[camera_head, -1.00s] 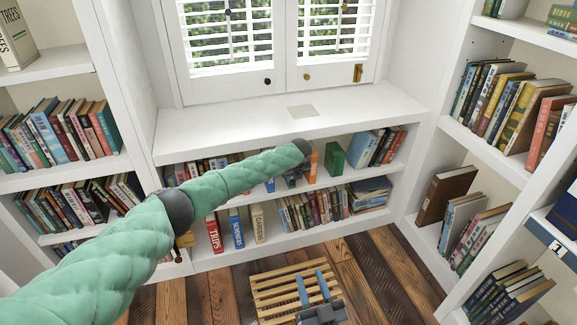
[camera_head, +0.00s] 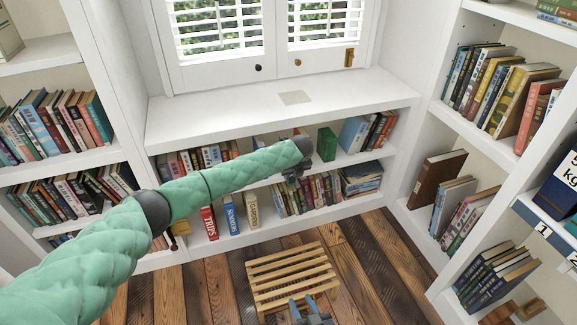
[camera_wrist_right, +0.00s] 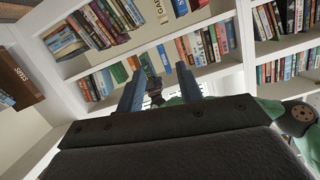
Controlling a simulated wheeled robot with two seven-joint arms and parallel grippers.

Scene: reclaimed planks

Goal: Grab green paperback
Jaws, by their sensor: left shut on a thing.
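A green book (camera_head: 326,144) stands upright on the upper shelf of the low bookcase under the window. My left gripper (camera_head: 294,174) is at the front of that bookcase, left of and lower than the green book, with a visible gap between them. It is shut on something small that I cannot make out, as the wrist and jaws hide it. My right gripper (camera_head: 306,308) is low at the bottom edge of the head view, over the floor by a slatted crate. Its two blue fingers are apart and empty, as the right wrist view (camera_wrist_right: 159,78) also shows.
The slatted wooden crate (camera_head: 291,268) stands on the plank floor. Blue and other books (camera_head: 354,134) stand right of the green book. The lower shelf holds several books, including a red one (camera_head: 209,223). Tall bookshelves flank both sides. The window sill (camera_head: 225,115) is mostly bare.

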